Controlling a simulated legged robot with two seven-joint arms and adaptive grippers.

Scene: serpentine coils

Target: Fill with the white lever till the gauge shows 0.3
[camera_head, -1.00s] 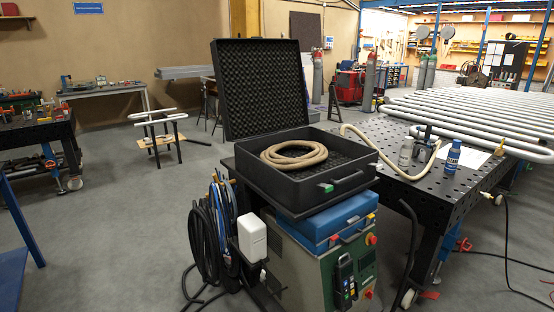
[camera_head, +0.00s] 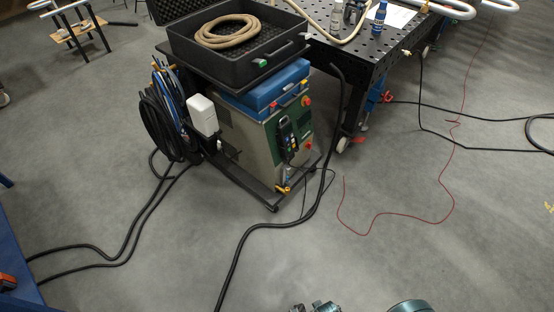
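I cannot make out a white lever or a gauge in the head view. The machine (camera_head: 262,140) on a low wheeled cart has a grey body and a green front panel with red knobs. A dark handheld unit (camera_head: 287,138) hangs on its front. A blue case (camera_head: 262,90) lies on top of the machine. Neither of my grippers can be made out; only small cut-off parts show at the bottom edge.
A black perforated table (camera_head: 395,50) stands at the upper right with a blue bottle (camera_head: 379,17) and white pipes. Black cables (camera_head: 245,240) and a thin red wire (camera_head: 400,213) lie on the grey floor. A blue surface is at the left edge. The front floor is largely clear.

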